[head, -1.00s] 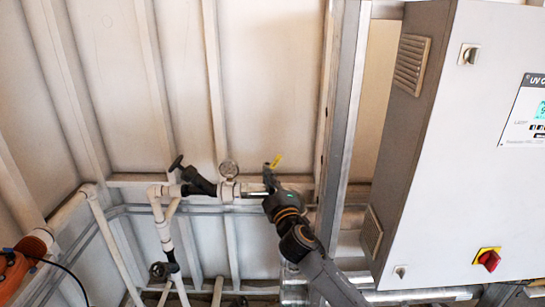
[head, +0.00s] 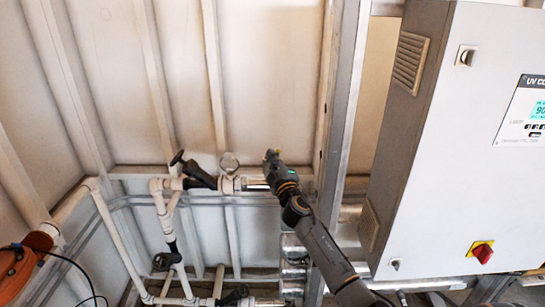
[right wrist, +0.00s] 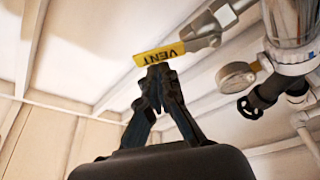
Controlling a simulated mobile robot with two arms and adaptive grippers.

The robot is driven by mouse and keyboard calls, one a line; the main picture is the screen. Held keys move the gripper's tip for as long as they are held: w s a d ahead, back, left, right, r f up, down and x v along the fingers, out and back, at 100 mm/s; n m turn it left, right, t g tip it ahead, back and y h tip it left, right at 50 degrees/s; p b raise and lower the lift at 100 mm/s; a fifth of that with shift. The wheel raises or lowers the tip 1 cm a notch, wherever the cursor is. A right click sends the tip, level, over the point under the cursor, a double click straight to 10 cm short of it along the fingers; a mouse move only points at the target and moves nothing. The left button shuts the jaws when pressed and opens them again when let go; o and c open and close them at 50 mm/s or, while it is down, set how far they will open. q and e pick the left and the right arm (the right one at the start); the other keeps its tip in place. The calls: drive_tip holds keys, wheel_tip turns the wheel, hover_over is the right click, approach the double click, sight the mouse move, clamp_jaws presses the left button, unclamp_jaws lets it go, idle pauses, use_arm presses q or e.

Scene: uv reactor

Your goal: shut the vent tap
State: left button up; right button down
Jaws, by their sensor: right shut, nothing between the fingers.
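The vent tap has a yellow lever marked VENT (right wrist: 160,53) and a metal body (right wrist: 208,24) in the right wrist view. The lever points left from the body. My right gripper (right wrist: 158,72) is shut and empty, with its fingertips right at the lever's lower edge. Whether they touch it I cannot tell. In the head view my right gripper (head: 271,156) is at the right end of the white pipe run, and the yellow lever does not show there. My left gripper is not in view.
A pressure gauge (head: 229,161) and a black-handled valve (head: 199,176) sit just left of the gripper on the white pipes. A metal post (head: 342,110) and a grey control cabinet (head: 460,130) stand to the right. The ribbed wall is behind.

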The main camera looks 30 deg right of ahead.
drive_tip(key=shift+w, duration=0.1)
drive_tip(key=shift+d+f+m+b, duration=0.1)
drive_tip(key=shift+m+b, duration=0.6)
drive_tip(key=shift+b, duration=0.15)
drive_tip(key=shift+m+h, duration=0.3)
drive_tip(key=shift+h, duration=0.1)
drive_tip(key=s+d+f+m+h+b, duration=0.1)
drive_tip(key=f+m+h+b, duration=0.1)
drive_tip(key=m+b, duration=0.5)
drive_tip(key=s+d+f+m+g+h+b, duration=0.1)
drive_tip(key=d+f+m+h+b, duration=0.1)
drive_tip(key=m+b, duration=0.5)
drive_tip(key=shift+s+d+f+h+b, duration=0.3)
drive_tip(key=shift+h+b, duration=0.5)
drive_tip(key=shift+b, duration=1.7)
